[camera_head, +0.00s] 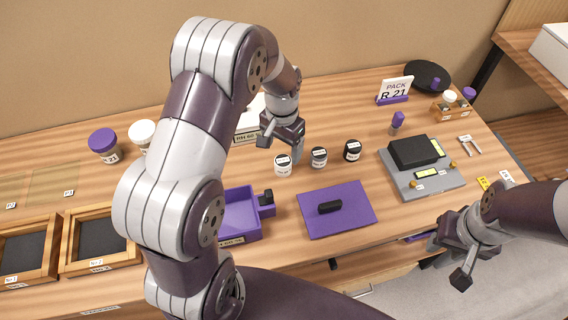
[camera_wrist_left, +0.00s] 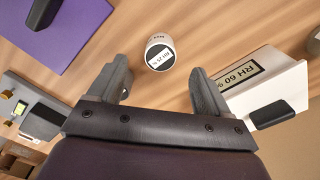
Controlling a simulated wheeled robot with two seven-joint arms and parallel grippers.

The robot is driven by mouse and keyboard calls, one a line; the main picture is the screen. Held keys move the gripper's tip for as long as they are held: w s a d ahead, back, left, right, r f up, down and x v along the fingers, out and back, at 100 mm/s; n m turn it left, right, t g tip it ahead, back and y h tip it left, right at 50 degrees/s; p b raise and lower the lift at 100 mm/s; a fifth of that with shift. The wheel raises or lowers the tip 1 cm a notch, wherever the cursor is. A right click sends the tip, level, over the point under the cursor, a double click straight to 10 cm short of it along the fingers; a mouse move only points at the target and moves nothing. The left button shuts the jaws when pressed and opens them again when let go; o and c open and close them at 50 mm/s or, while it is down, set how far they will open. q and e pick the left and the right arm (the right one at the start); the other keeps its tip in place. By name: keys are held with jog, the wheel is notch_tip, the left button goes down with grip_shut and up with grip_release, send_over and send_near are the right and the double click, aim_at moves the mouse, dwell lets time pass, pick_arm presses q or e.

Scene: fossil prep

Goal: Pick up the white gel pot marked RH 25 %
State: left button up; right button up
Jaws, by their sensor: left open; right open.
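The white gel pot (camera_head: 282,166) stands on the wooden table, in front of my left gripper in the head view. In the left wrist view the white pot (camera_wrist_left: 159,52) shows its label, RH 25 %, on a dark lid face. My left gripper (camera_head: 281,148) is open and empty, pointing down behind the pot. In the left wrist view the pot lies just beyond and between the open fingertips (camera_wrist_left: 160,76), with no visible contact. My right gripper (camera_head: 447,262) is open and empty off the table's front edge at the right.
Two dark-lidded pots (camera_head: 319,157) (camera_head: 352,150) stand to the right of the white pot. A white box marked RH 60 % (camera_wrist_left: 262,88) is close to a left finger. A purple mat (camera_head: 355,212) with a black item and a purple tray (camera_head: 240,214) lie in front.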

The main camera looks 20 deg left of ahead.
aim_at(283, 160)
pick_arm(q)
jog(key=f, duration=0.8)
jog(key=shift+w+f+p, duration=0.1)
jog(key=shift+w+p, duration=0.2)
jog(key=shift+w, duration=0.05)
jog(key=shift+c, duration=0.9)
jog(key=c, duration=1)
